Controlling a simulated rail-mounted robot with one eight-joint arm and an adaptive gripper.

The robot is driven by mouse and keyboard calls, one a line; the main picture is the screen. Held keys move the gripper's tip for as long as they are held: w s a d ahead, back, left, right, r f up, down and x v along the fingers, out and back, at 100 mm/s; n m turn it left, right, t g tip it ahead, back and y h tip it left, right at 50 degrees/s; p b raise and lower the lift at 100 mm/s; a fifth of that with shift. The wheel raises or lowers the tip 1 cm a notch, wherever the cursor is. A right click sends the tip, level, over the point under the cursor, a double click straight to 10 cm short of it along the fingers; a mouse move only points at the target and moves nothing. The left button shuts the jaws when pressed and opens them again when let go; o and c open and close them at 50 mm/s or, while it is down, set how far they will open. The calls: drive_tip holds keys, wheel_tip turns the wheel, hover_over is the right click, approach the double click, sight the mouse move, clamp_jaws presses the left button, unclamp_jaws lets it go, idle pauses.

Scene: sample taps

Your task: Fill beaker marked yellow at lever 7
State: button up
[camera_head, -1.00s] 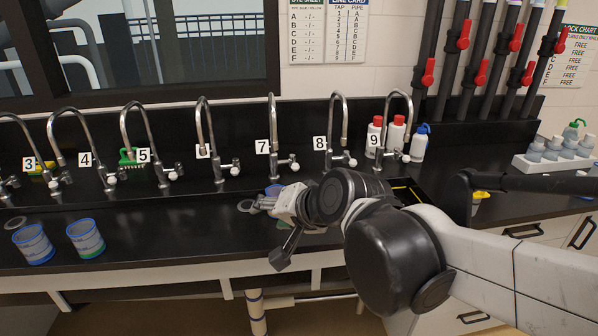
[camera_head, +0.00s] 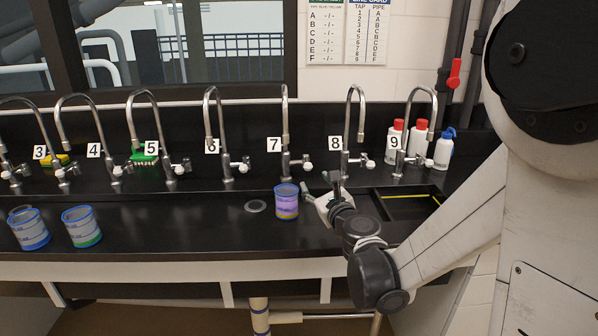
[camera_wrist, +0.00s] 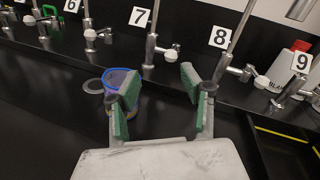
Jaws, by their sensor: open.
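A beaker (camera_head: 286,203) with a blue rim and pinkish-purple sides, yellowish low down, stands upright on the counter below tap 7 (camera_head: 285,130). In the wrist view this beaker (camera_wrist: 116,78) is partly hidden behind my left finger. Lever 7 (camera_head: 306,165) is the white knob right of the tap's base; it also shows in the wrist view (camera_wrist: 170,55). My gripper (camera_head: 320,184) is open and empty, just right of the beaker. In the wrist view its green-padded fingers (camera_wrist: 158,88) are spread, with bare counter between them. I cannot tell whether the left finger touches the beaker.
Two beakers, one with a blue base (camera_head: 30,230) and one with a green base (camera_head: 82,228), stand at the left. A drain (camera_head: 255,206) lies left of the tap 7 beaker. White bottles (camera_head: 418,143) stand behind tap 9. A yellow-edged sink (camera_head: 405,206) is at the right.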

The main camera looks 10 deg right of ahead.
sight(309, 169)
drive_tip(key=w, duration=0.5)
drive_tip(key=w+f+m+b, duration=0.1)
drive_tip(key=w, duration=0.3)
drive_tip(key=w+d+f+m, duration=0.1)
drive_tip(key=w, duration=0.4)
drive_tip(key=shift+w+h, duration=0.3)
drive_tip(key=shift+h, duration=0.1)
clamp_jaws()
